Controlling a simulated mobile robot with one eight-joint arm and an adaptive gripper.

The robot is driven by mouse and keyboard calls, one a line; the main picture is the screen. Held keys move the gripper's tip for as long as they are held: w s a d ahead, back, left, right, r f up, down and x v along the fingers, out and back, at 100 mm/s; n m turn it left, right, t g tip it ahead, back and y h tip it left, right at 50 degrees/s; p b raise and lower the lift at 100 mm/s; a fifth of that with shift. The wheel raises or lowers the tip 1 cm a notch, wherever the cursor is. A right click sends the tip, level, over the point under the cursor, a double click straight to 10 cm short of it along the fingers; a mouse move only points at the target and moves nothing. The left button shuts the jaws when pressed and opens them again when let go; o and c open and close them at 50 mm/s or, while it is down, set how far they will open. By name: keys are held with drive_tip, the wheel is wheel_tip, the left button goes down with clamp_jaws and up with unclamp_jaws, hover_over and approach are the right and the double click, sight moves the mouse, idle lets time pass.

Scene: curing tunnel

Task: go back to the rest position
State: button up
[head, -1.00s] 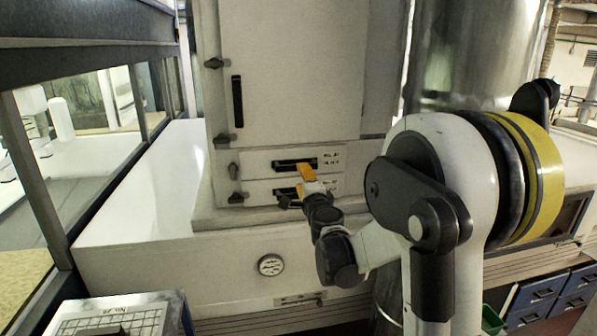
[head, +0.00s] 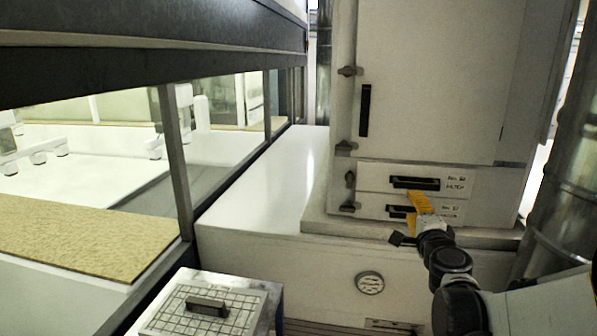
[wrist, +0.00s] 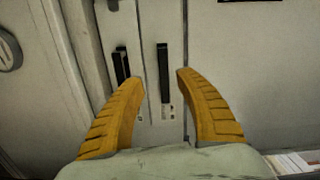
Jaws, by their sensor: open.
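My gripper (head: 420,200) has yellow ribbed fingers and is in front of the two low drawer fronts of the white cabinet. In the wrist view my gripper (wrist: 160,76) is open, with nothing between its spread fingers. The upper drawer (head: 455,183) and the lower drawer (head: 452,210) each have a dark handle and a small label, and both look shut. In the wrist view the dark handles (wrist: 163,72) lie beyond the fingertips. The lower drawer is partly hidden behind my gripper.
The tall cabinet door (head: 430,80) above the drawers is shut. A glazed enclosure (head: 180,170) with a dark frame runs along the left. The white surface (head: 275,180) between enclosure and cabinet is bare.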

drive_tip(key=s+a+f+n+g+y+b, duration=0.2)
drive_tip(key=s+a+f+n+y+b, duration=0.1)
drive_tip(key=s+a+f+n+b, duration=0.45)
drive_tip(key=s+a+f+n+g+y+b, duration=0.2)
drive_tip(key=s+a+f+n+y+b, duration=0.15)
drive_tip(key=a+f+b, duration=0.4)
drive_tip(key=s+a+f+n+g+h+b, duration=0.1)
drive_tip(key=s+f+n+g+h+b, duration=0.2)
drive_tip(key=s+f, duration=1.7)
wheel_tip(320, 180, down, 3)
drive_tip(key=n+g+b, duration=0.3)
drive_tip(key=n+b, duration=0.2)
drive_tip(key=b, duration=0.2)
drive_tip(key=shift+s+a, duration=0.15)
drive_tip(key=shift+a, duration=0.05)
